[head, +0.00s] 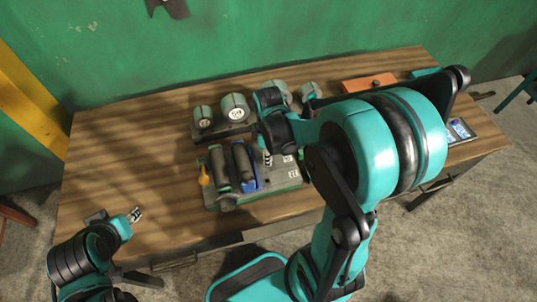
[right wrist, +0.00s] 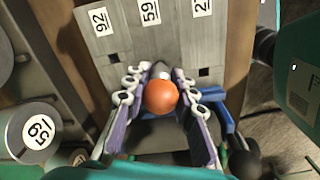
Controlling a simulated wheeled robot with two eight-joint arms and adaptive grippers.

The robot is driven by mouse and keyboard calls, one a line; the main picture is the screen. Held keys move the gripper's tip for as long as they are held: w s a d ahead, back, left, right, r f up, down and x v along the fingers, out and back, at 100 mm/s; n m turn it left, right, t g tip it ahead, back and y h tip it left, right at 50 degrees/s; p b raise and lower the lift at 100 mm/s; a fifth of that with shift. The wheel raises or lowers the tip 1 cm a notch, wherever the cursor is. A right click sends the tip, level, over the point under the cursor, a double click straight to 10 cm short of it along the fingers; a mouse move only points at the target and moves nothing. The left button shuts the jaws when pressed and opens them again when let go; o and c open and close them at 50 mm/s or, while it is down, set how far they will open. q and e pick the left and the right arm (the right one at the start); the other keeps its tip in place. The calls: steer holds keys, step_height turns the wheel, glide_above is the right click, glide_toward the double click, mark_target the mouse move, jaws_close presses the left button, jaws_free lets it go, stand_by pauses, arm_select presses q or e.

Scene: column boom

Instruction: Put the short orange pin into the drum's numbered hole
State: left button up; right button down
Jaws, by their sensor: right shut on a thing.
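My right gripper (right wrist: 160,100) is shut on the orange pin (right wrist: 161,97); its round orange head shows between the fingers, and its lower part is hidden. In the head view the right gripper (head: 267,158) is over the grey block (head: 275,198), mostly covered by my arm. In the right wrist view the block (right wrist: 118,42) carries number labels, among them 92 and 59. A drum (right wrist: 38,130) at lower left has a white face with a label that seems to read 59. My left gripper (head: 134,215) is over the table's left front; its opening is unclear.
Several grey drums (head: 235,107) stand behind the block. An orange box (head: 368,82) and a tablet (head: 460,130) lie at right. The table's left half (head: 130,150) is clear.

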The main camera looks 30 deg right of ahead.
steer(key=shift+f, duration=0.1)
steer(key=shift+f+b, duration=0.75)
steer(key=shift+b, duration=0.05)
steer(key=c, duration=1.2)
jaws_free()
steer(key=shift+o, duration=0.2)
steer(key=shift+r, duration=0.1)
step_height(320, 180, up, 12)
steer(key=shift+f, duration=0.1)
